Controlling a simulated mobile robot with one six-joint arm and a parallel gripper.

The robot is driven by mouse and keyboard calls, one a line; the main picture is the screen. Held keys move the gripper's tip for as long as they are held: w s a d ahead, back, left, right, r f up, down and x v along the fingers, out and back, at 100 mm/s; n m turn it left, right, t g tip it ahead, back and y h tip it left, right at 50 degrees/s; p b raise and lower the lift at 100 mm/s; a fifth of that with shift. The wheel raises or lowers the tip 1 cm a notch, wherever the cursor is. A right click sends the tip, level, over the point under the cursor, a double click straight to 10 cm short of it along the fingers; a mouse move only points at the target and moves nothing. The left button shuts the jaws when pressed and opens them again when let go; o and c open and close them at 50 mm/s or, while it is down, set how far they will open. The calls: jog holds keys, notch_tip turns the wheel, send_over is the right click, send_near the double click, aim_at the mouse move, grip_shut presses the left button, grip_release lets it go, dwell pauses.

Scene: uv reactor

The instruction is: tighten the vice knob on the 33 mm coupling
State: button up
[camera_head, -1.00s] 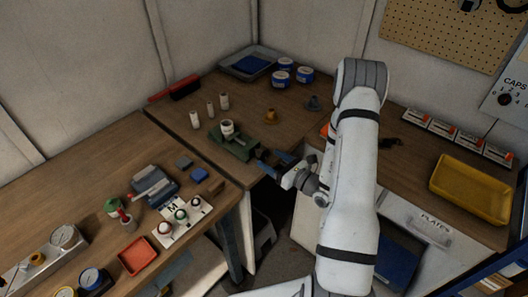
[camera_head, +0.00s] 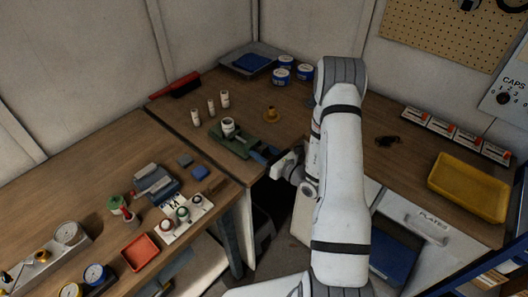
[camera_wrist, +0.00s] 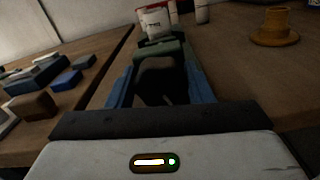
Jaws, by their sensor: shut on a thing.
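The green vice (camera_head: 231,144) sits near the front edge of the far bench, and it also shows ahead in the wrist view (camera_wrist: 172,48). The white coupling (camera_head: 228,125) stands upright in it; in the wrist view the coupling (camera_wrist: 154,22) is beyond the fingers. My gripper (camera_head: 260,154) reaches the vice's near end from the right. In the wrist view its blue fingers (camera_wrist: 160,75) lie either side of a dark part at the vice's near end, apparently the knob. They are shut on it. The knob's outline is too dark to make out.
Several small white cylinders (camera_head: 211,107) stand behind the vice. An orange-yellow flanged part (camera_head: 271,114) is to the right behind it. Blue-and-white tins (camera_head: 281,76) are at the back. Blue blocks (camera_head: 200,173) lie on the left bench. A yellow tray (camera_head: 468,187) is at right.

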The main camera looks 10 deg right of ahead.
aim_at(266, 153)
jog(key=c, duration=0.3)
jog(key=shift+m+b, duration=0.35)
jog(key=shift+m, duration=0.45)
jog(key=o, duration=1)
jog(key=shift+d, duration=0.1)
jog(key=b+v, duration=0.2)
jog(key=v, duration=0.4)
jog(key=shift+s+d+f, duration=0.1)
jog(key=shift+d, duration=0.05)
jog(key=shift+s+d, duration=0.35)
jog(key=shift+s, duration=0.25)
